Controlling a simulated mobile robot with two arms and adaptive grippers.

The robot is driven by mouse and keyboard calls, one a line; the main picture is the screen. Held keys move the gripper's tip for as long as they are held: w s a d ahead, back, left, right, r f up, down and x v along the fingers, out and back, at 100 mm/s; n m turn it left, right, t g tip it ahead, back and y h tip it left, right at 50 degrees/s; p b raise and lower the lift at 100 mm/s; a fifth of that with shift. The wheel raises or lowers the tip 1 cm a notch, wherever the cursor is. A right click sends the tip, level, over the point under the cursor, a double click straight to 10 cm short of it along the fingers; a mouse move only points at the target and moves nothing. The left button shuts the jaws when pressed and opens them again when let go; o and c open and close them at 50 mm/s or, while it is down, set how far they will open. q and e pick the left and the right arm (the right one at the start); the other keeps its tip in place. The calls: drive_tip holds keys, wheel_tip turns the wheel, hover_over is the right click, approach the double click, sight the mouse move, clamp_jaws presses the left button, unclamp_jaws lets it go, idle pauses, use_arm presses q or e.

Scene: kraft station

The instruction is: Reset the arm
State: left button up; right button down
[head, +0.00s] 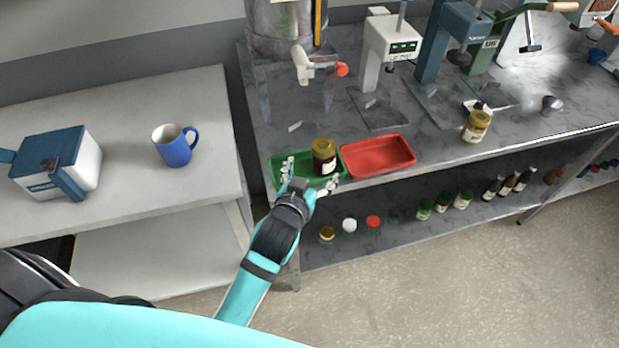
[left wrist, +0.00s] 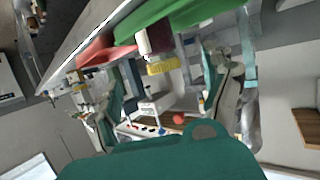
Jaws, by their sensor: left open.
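My left gripper (head: 310,177) is open and empty in the head view, at the front edge of the green tray (head: 276,165). Its two fingers are spread apart, one at each side of the tray's front. A dark jar with an olive-gold lid (head: 324,156) stands in the green tray, just beyond the fingers. In the left wrist view the open gripper (left wrist: 165,68) has the jar (left wrist: 162,54) showing between its fingers. Whether the fingers touch the tray is unclear. My right gripper is not in view.
A red tray (head: 378,155) sits right of the green one. A gold-lidded jar (head: 475,128) and machines stand farther along the metal table. Jars and lids line the shelf below. A blue mug (head: 175,146) and a blue-white device (head: 60,163) are on the left table.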

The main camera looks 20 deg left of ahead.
use_arm(q)
drive_tip(key=shift+s+r, duration=0.25)
drive_tip(key=shift+s, duration=0.45)
